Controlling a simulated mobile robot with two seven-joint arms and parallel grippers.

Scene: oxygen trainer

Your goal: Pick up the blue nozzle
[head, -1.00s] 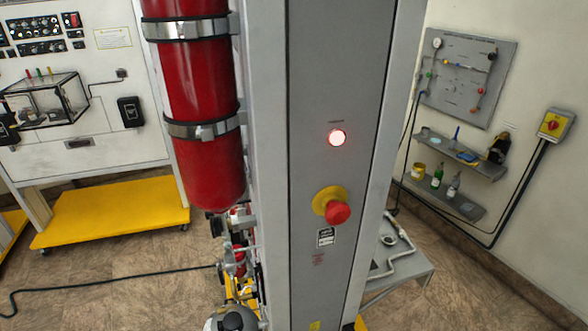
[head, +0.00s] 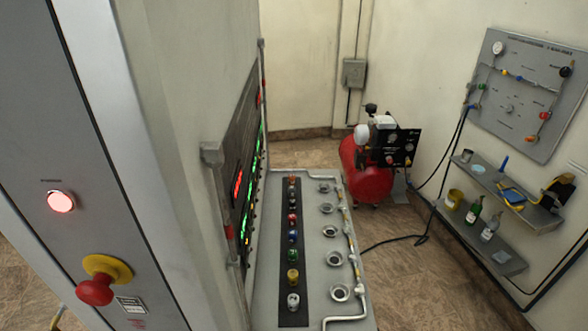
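A black strip (head: 293,318) lies along a grey bench and bears a row of small coloured pieces that look like nozzles. A blue nozzle (head: 292,237) stands in this row, between a red nozzle (head: 292,219) and a green nozzle (head: 292,255). A yellow nozzle (head: 293,277) and a pale grey one (head: 293,301) are at the near end. The pieces at the far end are too small to tell apart well. Neither of my grippers is in view.
The grey bench (head: 263,300) holds several round metal sockets and a pipe along its right edge. A tall cabinet with a red emergency button (head: 96,291) fills the left. A red compressor (head: 366,172) stands behind. Wall shelves (head: 505,207) are at right; floor between is clear apart from a cable.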

